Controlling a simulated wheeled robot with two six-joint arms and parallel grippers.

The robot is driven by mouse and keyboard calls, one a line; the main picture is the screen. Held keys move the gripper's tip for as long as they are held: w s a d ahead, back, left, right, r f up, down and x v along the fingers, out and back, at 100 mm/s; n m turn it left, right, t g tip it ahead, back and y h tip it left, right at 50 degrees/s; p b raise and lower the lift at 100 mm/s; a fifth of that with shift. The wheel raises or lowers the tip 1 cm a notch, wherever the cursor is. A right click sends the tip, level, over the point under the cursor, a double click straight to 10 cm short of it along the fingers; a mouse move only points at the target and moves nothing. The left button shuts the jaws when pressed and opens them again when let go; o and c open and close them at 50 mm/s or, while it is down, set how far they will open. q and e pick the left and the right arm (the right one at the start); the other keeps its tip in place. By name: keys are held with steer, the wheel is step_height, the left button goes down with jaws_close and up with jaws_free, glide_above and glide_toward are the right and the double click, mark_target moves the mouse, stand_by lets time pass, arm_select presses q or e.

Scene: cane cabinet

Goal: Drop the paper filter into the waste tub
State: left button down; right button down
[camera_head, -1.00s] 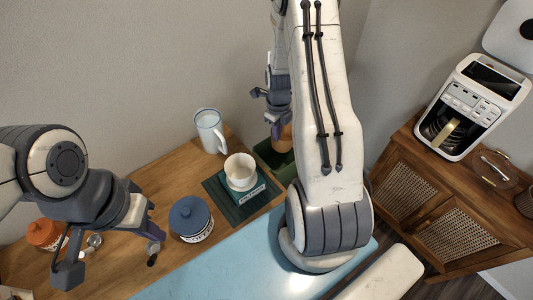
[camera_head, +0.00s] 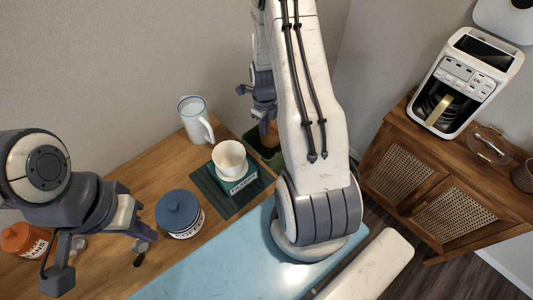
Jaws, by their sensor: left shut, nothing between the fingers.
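The green waste tub (camera_head: 252,139) stands at the table's back right corner, partly hidden by my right arm. My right gripper (camera_head: 265,118) is above it, and a brown object (camera_head: 269,134) shows just below its fingers. I cannot tell whether that is the paper filter, or whether the fingers grip it. A white flared cup (camera_head: 229,159) sits on a teal block beside the tub; I cannot make out a separate filter in it. My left gripper (camera_head: 142,250) is shut and empty, low over the table's left part.
A white mug (camera_head: 194,118) stands behind the teal block (camera_head: 238,181), which is on a dark mat (camera_head: 212,190). A blue-lidded canister (camera_head: 180,213) and an orange-lidded jar (camera_head: 24,239) stand further left. A coffee machine (camera_head: 462,85) is on the cane cabinet (camera_head: 400,170) at right.

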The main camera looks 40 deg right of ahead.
steer(key=c, duration=1)
jaws_free()
step_height(320, 180, up, 10)
steer(key=b, duration=0.1)
steer(key=shift+r, duration=0.25)
